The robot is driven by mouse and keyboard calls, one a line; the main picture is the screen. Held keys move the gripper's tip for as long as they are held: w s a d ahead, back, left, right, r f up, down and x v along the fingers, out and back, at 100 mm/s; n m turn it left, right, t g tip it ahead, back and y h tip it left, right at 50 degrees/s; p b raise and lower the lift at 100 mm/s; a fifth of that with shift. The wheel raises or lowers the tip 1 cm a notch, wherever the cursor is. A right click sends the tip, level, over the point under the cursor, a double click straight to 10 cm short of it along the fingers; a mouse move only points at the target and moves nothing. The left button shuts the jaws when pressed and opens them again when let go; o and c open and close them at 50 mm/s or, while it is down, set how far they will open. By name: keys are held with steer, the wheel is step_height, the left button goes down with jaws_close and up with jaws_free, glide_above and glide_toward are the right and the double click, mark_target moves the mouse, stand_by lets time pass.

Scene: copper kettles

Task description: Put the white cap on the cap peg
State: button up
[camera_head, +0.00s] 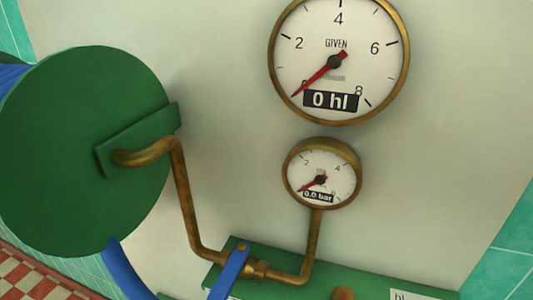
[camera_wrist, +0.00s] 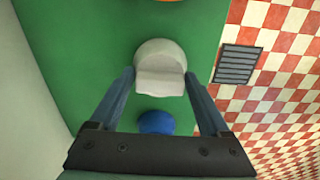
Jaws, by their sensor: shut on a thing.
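In the wrist view the white cap (camera_wrist: 160,56) sits between the two fingertips of my gripper (camera_wrist: 159,76). The gripper is shut on it, with one finger at each side. The cap is pale and rounded, with a flatter face towards the camera. A green surface lies behind it; I cannot tell whether the cap touches it. I cannot make out the cap peg for certain in either view. Neither the gripper nor the cap shows in the head view.
A blue round thing (camera_wrist: 156,122) lies between the fingers, nearer the palm. An orange thing (camera_wrist: 180,1) is cut off at the top edge. A floor grate (camera_wrist: 237,64) is at right. The head view shows a large gauge (camera_head: 338,85), a small gauge (camera_head: 321,172) and a blue lever (camera_head: 229,274).

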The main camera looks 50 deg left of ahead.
steer(key=shift+f, duration=0.1)
steer(key=o, duration=1.1)
step_height(320, 180, up, 13)
steer(key=p, duration=0.2)
